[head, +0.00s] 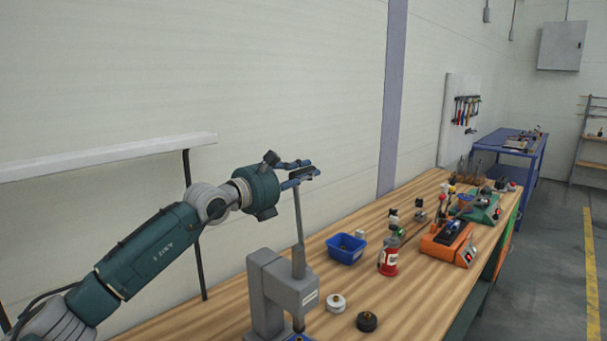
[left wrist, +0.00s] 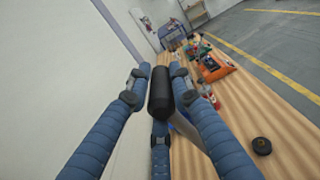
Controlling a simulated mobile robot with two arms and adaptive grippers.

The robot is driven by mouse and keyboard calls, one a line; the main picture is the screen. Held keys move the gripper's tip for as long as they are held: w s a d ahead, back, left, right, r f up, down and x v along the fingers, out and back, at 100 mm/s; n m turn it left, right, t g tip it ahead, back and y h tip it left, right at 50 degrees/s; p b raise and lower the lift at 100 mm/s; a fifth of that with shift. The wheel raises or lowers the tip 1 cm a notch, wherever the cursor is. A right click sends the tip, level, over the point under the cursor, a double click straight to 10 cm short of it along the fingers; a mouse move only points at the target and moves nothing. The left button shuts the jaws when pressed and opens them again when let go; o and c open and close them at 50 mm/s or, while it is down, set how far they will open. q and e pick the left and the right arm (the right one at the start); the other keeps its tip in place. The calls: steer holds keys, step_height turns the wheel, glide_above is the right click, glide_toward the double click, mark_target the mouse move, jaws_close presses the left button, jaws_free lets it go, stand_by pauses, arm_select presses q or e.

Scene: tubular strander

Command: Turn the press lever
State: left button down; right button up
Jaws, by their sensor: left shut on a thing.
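The press (head: 284,292) is a grey body standing on the wooden bench at the lower middle of the head view. Its lever (head: 299,222) is a grey rod that rises nearly upright from the press. My left gripper (head: 302,174) is at the top end of the lever and is shut on it. In the left wrist view the lever's black grip (left wrist: 160,92) sits between the blue fingers of my left gripper (left wrist: 163,88). The fingers hide part of the grip in the head view. My right gripper is not in view.
A blue bin (head: 346,249), a red bottle (head: 389,257), a white round part (head: 336,303) and a black round part (head: 367,321) stand on the bench near the press. An orange device (head: 447,244) is farther right. A wall runs behind the bench.

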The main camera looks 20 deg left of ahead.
arm_select(q)
steer(key=s+d+f+m+b, duration=0.1)
steer(key=s+d+m+b, duration=0.1)
steer(key=d+b, duration=0.4)
steer(key=s+d+f+m+b, duration=0.1)
steer(key=s+d+m+b, duration=0.2)
steer(key=d+m+b, duration=0.2)
steer(key=shift+d+f+b, duration=0.25)
steer(key=shift+d+b, duration=0.7)
steer(key=shift+d, duration=0.75)
steer(key=c, duration=1.6)
jaws_free()
steer(key=shift+o, duration=0.2)
steer(key=shift+s+d, duration=0.1)
steer(key=v, duration=1.2)
